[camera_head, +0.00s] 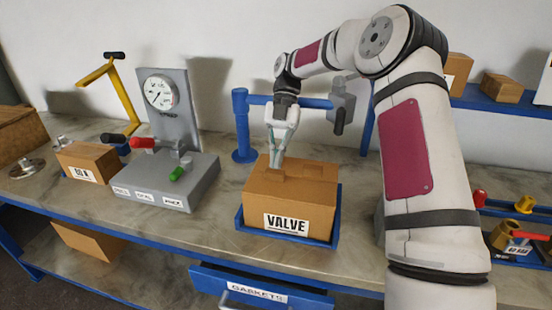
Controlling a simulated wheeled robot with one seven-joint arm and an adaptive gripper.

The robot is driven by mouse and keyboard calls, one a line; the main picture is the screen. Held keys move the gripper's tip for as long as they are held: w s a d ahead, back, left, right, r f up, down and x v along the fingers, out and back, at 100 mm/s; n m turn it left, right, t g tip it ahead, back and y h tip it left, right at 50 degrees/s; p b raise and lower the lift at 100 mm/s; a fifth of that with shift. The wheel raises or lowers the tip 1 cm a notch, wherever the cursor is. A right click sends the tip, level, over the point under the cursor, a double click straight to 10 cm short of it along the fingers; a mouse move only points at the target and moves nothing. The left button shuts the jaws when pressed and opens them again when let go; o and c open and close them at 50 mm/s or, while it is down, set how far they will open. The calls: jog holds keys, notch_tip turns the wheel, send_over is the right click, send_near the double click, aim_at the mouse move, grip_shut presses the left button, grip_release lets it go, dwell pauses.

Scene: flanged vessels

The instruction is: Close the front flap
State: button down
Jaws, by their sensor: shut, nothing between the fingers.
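A brown cardboard box (260,201) with a white VALVE label (286,223) on its front sits in a blue tray (239,223) on the bench. My gripper (276,164) is shut and empty. It points down at the top of the box, over the left-middle part, with its fingertips at or very near the cardboard. I cannot tell whether they touch. The box top looks mostly covered. Where the front flap lies is too small to make out, and my gripper hides part of the top.
A grey gauge panel (165,120) with red and green handles stands left of the box. A blue post (242,125) with a horizontal bar and grey clamp (341,104) rises behind it. A drawer labelled GASKETS (255,291) juts out below the bench front. Bare bench lies between panel and tray.

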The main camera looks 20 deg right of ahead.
jog(key=shift+r, duration=0.6)
jog(key=v, duration=0.7)
jog(key=shift+w, duration=0.15)
jog(key=shift+r, duration=0.15)
jog(key=s+a+r+m+t+h+p, duration=0.1)
jog(key=s+a+r+m+t+h, duration=0.15)
jog(key=s+a+r+m, duration=0.35)
jog(key=s+a+r+m+t+h, duration=0.25)
jog(key=s+r+m, duration=0.25)
jog(key=s+m, duration=0.4)
jog(key=s+d+f+m+t, duration=0.1)
jog(key=s+f+m+t, duration=0.1)
jog(key=s+m, duration=0.5)
jog(key=s+d+f+m+t+p, duration=0.1)
jog(key=s+f+m+t, duration=0.2)
jog(key=s, duration=1)
jog(key=m, duration=0.3)
jog(key=shift+f+m+t, duration=0.3)
jog(key=shift+f+m, duration=0.1)
